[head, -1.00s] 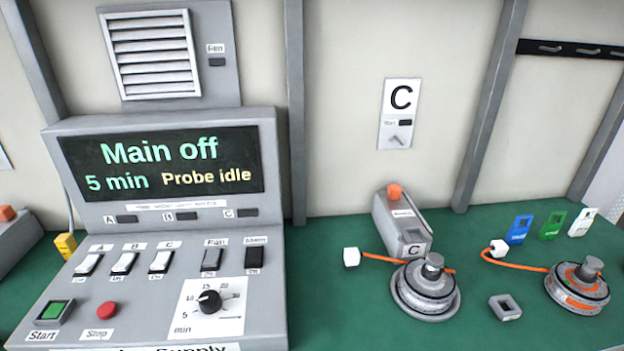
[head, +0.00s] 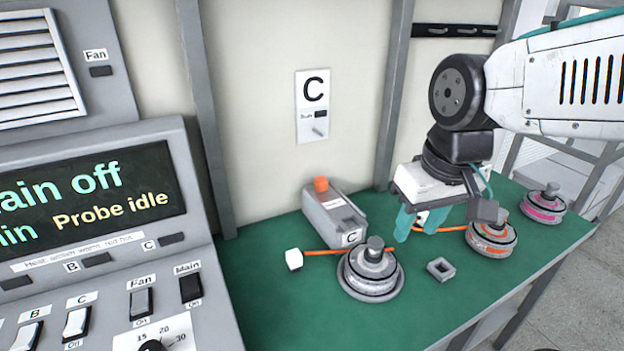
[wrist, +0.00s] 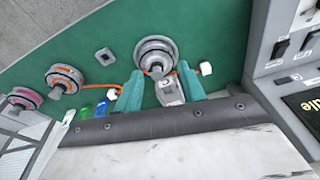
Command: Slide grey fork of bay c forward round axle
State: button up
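The grey bay C unit (head: 334,216), with an orange knob on top and a "C" label on its front, stands on the green bench by the wall. Its front end is close behind a round hub motor (head: 370,284) with an upright axle (head: 375,250). I cannot make out the fork's prongs. My gripper (head: 420,232) has teal fingers, is open and empty, and hangs over the bench to the right of the unit. In the wrist view the unit (wrist: 170,92) and hub motor (wrist: 156,57) appear between the spread fingers (wrist: 160,72).
A small grey square block (head: 440,269) lies right of the hub. An orange-marked hub (head: 491,240) and a pink one (head: 543,206) stand further right. An orange cable runs to a white plug (head: 293,259) on the left. The control console (head: 95,240) fills the left side.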

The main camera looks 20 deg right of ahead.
aim_at(321, 179)
jog(key=w+f, duration=0.4)
jog(key=w, duration=0.5)
jog(key=w+f+n+t, duration=0.1)
jog(key=w+f, duration=0.4)
jog(key=w, duration=0.4)
jog(key=w+f+t, duration=0.1)
jog(key=w+f, duration=0.3)
jog(key=w, duration=0.5)
jog(key=shift+w+a+f+n+y, duration=0.2)
jog(key=shift+w+f+n+y, duration=0.1)
jog(key=shift+w+f, duration=0.1)
jog(key=w, duration=0.4)
jog(key=w+a, duration=0.1)
jog(key=w, duration=0.2)
jog(key=w+a, duration=0.1)
jog(key=w, duration=0.3)
jog(key=shift+w+a+f, duration=0.1)
jog(key=shift+w+a, duration=0.05)
jog(key=shift+w, duration=0.2)
jog(key=shift+x, duration=1)
jog(key=shift+w+f, duration=0.3)
jog(key=shift+f, duration=0.05)
